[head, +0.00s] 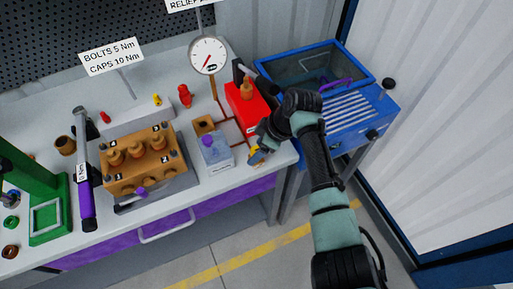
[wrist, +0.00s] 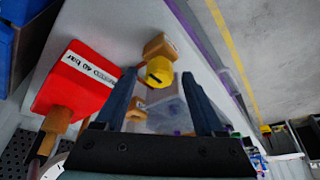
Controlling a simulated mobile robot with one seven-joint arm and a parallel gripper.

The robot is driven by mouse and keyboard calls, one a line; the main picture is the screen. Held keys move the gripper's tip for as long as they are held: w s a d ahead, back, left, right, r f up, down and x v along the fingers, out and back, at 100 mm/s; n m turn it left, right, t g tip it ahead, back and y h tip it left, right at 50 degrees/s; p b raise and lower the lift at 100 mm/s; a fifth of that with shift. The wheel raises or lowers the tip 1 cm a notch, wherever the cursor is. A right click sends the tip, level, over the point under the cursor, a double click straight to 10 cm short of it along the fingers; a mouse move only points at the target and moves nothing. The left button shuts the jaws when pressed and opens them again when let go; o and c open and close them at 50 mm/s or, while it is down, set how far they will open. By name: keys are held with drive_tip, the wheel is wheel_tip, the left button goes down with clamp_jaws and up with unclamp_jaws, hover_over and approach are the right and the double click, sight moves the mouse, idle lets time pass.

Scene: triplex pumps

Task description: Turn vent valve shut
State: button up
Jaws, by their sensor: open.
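The vent valve appears to be the yellow knob (wrist: 159,72) with a dark slot mark on its face, fixed to a small tan block (wrist: 160,46). In the head view a yellow piece (head: 256,156) shows at the bench's front right, partly hidden by my gripper (head: 264,142). In the wrist view my gripper (wrist: 158,78) is open, with one dark finger on each side of the knob in the picture. I cannot tell whether either finger touches it.
A red box (head: 246,108), labelled 40 bar in the wrist view, stands close by. A clear container (head: 215,153) with a purple top is to the left. The pump block (head: 143,160) sits farther left. A blue basin (head: 315,75) is at the right.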

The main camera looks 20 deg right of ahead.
drive_tip(key=shift+w+a+f, duration=0.15)
drive_tip(key=shift+w+f, duration=0.05)
drive_tip(key=shift+f, duration=0.45)
clamp_jaws()
